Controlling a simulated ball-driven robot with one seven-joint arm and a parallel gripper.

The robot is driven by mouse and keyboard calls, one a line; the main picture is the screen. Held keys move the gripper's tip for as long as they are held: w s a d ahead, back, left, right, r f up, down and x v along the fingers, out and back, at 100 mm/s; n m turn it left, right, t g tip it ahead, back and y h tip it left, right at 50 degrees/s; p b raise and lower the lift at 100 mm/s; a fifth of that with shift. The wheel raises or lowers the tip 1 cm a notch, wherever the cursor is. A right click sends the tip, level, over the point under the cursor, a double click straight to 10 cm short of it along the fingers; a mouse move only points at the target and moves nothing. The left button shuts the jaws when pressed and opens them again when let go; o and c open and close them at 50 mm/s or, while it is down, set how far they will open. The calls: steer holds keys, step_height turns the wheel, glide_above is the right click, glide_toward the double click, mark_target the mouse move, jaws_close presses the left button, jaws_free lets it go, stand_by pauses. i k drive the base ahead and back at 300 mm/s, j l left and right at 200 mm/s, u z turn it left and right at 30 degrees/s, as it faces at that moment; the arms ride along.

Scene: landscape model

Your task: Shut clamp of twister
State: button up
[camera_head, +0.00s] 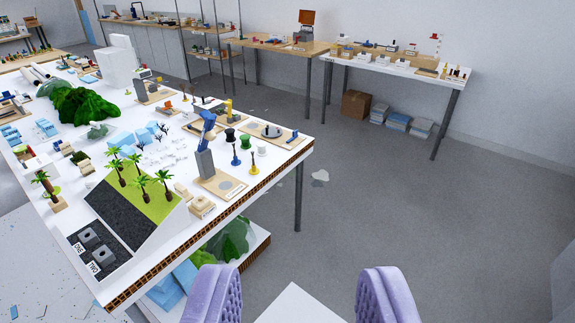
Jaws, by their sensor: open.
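My gripper (299,270) shows at the bottom edge as two purple ribbed fingers, wide apart with nothing between them. A device with a blue top arm on a grey post (205,163) stands on a wooden base near the right edge of the white model table (165,250). It may be the twister, but no label can be read and I cannot make out whether its clamp is open. The blue arm leans up over the post. My gripper is well in front of it, apart from it.
Palm trees (150,183) stand on a green and black slope at the table's front. Small blue, yellow and black posts stand right of the device. A lower shelf (225,265) holds green and blue pieces. The floor (390,220) is mostly clear; benches line the back.

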mark_target(229, 103)
steer(key=i+l+z, duration=0.15)
steer(key=i+z, duration=0.15)
steer(key=i, duration=0.45)
steer(key=i+z, duration=0.25)
steer(key=i, duration=0.5)
steer(key=i+j+z, duration=0.3)
steer(key=i, duration=0.5)
steer(key=i+u, duration=0.3)
steer(key=i, duration=0.2)
steer(key=i+u, duration=0.35)
steer(key=i, duration=0.15)
steer(key=i+l+u, duration=0.3)
steer(key=i, duration=0.2)
steer(key=i+u, duration=0.45)
steer(key=i, duration=0.15)
steer(key=i+l+u, duration=0.1)
steer(key=i+u, duration=0.35)
steer(key=i, duration=0.2)
